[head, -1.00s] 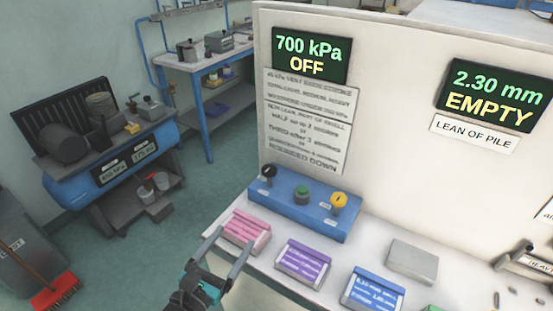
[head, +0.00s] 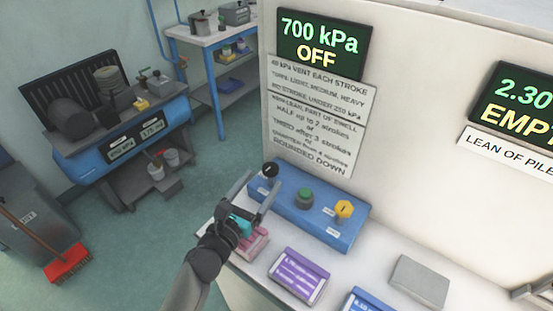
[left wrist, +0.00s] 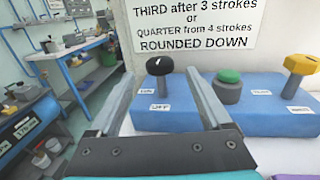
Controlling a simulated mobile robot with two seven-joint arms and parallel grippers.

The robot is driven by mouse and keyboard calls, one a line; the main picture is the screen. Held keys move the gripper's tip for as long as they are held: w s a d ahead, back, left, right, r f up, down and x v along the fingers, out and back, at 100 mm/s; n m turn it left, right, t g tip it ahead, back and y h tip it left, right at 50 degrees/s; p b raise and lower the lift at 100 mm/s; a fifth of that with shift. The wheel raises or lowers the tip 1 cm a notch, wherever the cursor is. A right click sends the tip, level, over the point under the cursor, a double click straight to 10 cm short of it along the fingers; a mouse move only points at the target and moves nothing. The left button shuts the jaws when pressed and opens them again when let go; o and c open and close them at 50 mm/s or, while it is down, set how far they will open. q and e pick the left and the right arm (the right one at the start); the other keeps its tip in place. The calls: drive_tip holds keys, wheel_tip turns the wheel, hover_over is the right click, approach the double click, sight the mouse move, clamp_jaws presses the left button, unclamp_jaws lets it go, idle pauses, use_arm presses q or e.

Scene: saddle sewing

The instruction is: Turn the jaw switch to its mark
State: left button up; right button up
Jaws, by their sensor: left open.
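A blue control box (head: 318,228) stands on the white bench against the panel. It carries a black knob (head: 270,169) at its left, a green button (head: 304,197) in the middle and a yellow knob (head: 344,208) at its right. I cannot tell from the small labels which knob is the jaw switch. My left gripper (head: 262,179) is open and empty at the box's left end. In the left wrist view the black knob (left wrist: 160,66) shows between the open fingers, apart from both; its base has two small labels, one seeming to read OFF. My right gripper is out of view.
A dark display (head: 322,46) reads 700 kPa OFF above a printed sign (head: 316,110). Pink, purple (head: 298,278) and blue labelled blocks and a grey block (head: 418,283) lie in front of the box. The white panel (head: 420,130) rises behind it.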

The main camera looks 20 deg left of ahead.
sight(275, 164)
use_arm(q)
drive_tip(key=w, duration=0.3)
drive_tip(key=w+d, duration=0.1)
drive_tip(key=w, duration=0.4)
drive_tip(key=shift+w+d, duration=0.3)
drive_tip(key=shift+d, duration=0.05)
clamp_jaws()
idle(0.4)
